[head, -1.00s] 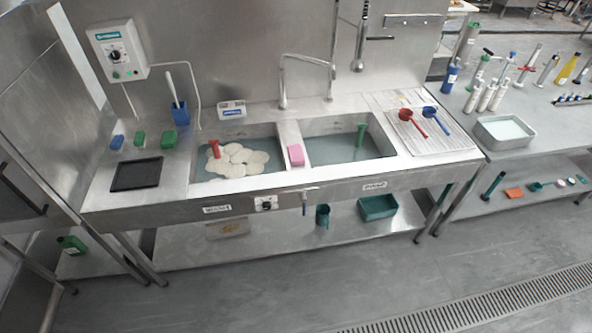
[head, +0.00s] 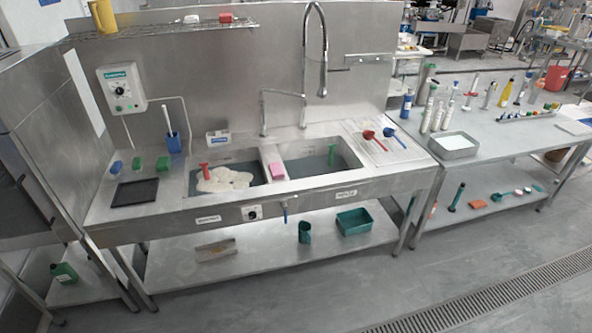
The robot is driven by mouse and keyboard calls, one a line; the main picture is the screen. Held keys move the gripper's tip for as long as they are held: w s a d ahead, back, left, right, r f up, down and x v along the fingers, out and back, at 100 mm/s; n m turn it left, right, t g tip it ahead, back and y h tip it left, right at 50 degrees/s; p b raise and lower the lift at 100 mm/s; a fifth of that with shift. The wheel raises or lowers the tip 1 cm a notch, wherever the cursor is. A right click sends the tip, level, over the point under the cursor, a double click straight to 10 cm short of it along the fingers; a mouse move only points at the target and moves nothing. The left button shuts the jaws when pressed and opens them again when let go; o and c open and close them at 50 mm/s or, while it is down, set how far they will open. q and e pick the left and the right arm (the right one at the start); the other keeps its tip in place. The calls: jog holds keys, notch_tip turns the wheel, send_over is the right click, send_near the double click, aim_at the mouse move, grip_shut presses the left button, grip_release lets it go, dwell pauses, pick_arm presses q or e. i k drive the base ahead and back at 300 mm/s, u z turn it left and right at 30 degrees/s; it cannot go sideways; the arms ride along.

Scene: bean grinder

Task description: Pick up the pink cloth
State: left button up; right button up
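A small pink block-shaped item (head: 278,170), the only clearly pink thing at the sinks, lies on the divider between the two basins in the head view. Whether it is a folded cloth or a sponge is too small to tell. The left basin (head: 260,178) holds pale round pieces (head: 225,181) in water and a red-handled item (head: 205,171). The right basin (head: 350,158) holds water and a green upright item (head: 332,155). Neither of my grippers is in view.
Red (head: 375,139) and blue (head: 396,137) ladles lie on the right drainboard. A black tray (head: 135,193) and several brushes lie left of the sinks. A tall faucet (head: 322,60) rises behind. A side table (head: 490,140) with bottles stands right. The floor in front is clear.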

aim_at(276, 171)
jog(key=z, duration=0.7)
jog(key=i, duration=0.8)
jog(key=z, duration=0.65)
jog(key=i, duration=0.85)
jog(key=u, duration=0.35)
jog(key=i, duration=0.75)
jog(key=u, duration=0.7)
